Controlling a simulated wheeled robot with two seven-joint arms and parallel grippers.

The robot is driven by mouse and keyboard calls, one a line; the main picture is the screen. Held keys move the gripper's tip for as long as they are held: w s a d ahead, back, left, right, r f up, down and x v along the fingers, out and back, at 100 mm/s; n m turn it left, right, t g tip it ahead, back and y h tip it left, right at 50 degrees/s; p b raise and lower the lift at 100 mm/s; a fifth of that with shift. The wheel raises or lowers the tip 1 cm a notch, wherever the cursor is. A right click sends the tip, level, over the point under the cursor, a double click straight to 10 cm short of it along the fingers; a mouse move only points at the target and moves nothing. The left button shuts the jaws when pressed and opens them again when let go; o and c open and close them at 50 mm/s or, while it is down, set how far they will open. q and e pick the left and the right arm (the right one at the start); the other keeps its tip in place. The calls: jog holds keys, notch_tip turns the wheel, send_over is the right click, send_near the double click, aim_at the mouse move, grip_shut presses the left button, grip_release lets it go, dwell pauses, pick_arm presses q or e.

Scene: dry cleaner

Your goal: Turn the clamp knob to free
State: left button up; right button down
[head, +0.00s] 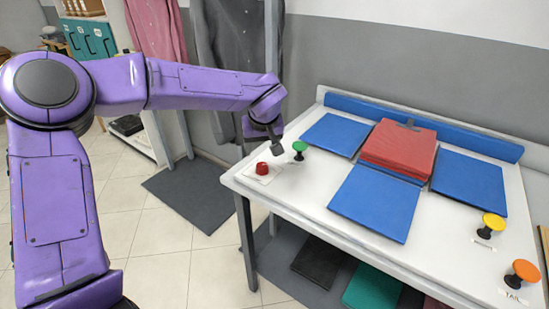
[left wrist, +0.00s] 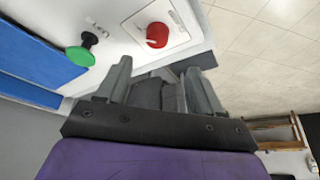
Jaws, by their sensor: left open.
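A red round knob (head: 262,168) sits on a white plate (head: 270,176) at the near left corner of the white table. In the left wrist view the knob (left wrist: 157,35) and its plate (left wrist: 180,22) show just beyond my fingertips; small marks on the plate are too small to read. My left gripper (head: 278,148) is beside and above the knob in the head view, pointing down. In the left wrist view my left gripper (left wrist: 160,66) is open, its fingers spread and empty, apart from the knob. My right gripper is not in view.
A green mushroom button (head: 299,146) stands close beside the knob. Blue pads (head: 375,202) and a red folded pad (head: 398,148) cover the table's middle. Yellow (head: 493,222) and orange (head: 526,270) buttons stand at the right. Hanging clothes (head: 235,45) are behind my arm.

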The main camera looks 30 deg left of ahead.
aim_at(262, 165)
pick_arm(q)
jog(key=x, duration=1)
jog(key=shift+w+d+f, duration=0.1)
jog(key=shift+w+d, duration=0.1)
jog(key=shift+w, duration=0.05)
jog(key=shift+s, duration=0.15)
jog(key=shift+c, duration=0.3)
jog(key=c, duration=1)
